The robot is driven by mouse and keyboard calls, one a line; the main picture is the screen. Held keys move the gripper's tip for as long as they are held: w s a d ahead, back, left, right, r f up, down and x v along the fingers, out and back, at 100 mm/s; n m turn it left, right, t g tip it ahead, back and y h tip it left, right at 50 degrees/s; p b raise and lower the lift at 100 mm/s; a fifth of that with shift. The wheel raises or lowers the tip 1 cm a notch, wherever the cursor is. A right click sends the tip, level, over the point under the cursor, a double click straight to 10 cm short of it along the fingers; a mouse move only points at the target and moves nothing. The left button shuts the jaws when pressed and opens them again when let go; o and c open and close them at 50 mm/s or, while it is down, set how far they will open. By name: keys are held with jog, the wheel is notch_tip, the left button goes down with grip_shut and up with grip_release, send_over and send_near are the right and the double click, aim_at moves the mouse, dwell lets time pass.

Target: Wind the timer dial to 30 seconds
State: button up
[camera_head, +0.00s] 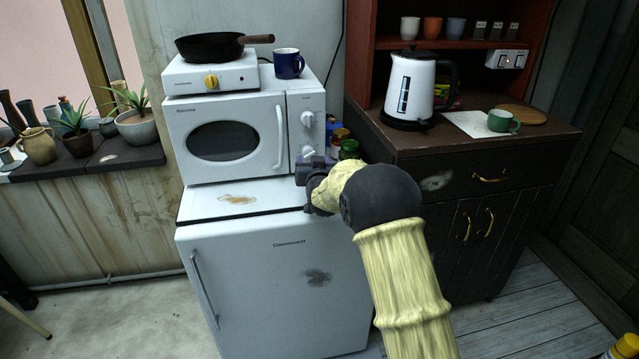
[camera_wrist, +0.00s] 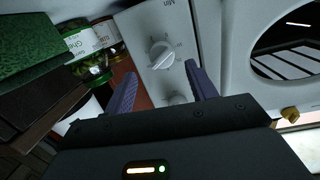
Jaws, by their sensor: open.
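The white microwave (camera_head: 225,135) stands on the small fridge, with two round white dials on its right-hand panel. The upper dial (camera_head: 307,118) is clear in the head view; the lower dial (camera_head: 307,152) is close to my gripper (camera_head: 313,162). The wrist view looks roughly upside down. There, one dial (camera_wrist: 162,55) with a raised grip bar lies between and beyond my open gripper's fingers (camera_wrist: 160,75), apart from them. Lettering "Min" shows near it. A second dial (camera_wrist: 178,98) is partly hidden by my gripper. I cannot read the dial settings surely.
Jars (camera_head: 348,149) stand just right of the microwave, near my gripper; they show left of the fingers in the wrist view (camera_wrist: 92,62). A hotplate (camera_head: 215,77) with a pan and a blue mug (camera_head: 288,64) sit on top. The wooden cabinet (camera_head: 460,150) stands at right.

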jog(key=v, duration=1.2)
jog(key=shift+s+b, duration=0.35)
jog(key=shift+s, duration=0.1)
jog(key=s+d+f+g+h, duration=0.2)
jog(key=s+d+f+g, duration=0.4)
jog(key=s+d, duration=0.45)
jog(key=s+d+f+g+h, duration=0.1)
jog(key=s+d+f+g, duration=0.15)
jog(key=s, duration=0.45)
jog(key=s+d+f+m+g, duration=0.1)
jog(key=s+d+g, duration=0.25)
jog(key=s, duration=0.35)
jog(key=s+d+f+g+h, duration=0.1)
jog(key=s+d+g, duration=0.1)
jog(key=s+d, duration=0.35)
jog(key=w+a+p+v, duration=0.1)
jog(key=w+p+v, duration=0.2)
jog(key=p+v, duration=1.8)
jog(key=shift+r+p, duration=0.4)
jog(key=shift+r, duration=0.05)
jog(key=shift+w+a+f, duration=0.1)
jog(key=shift+w, duration=0.05)
jog(key=shift+c, duration=0.5)
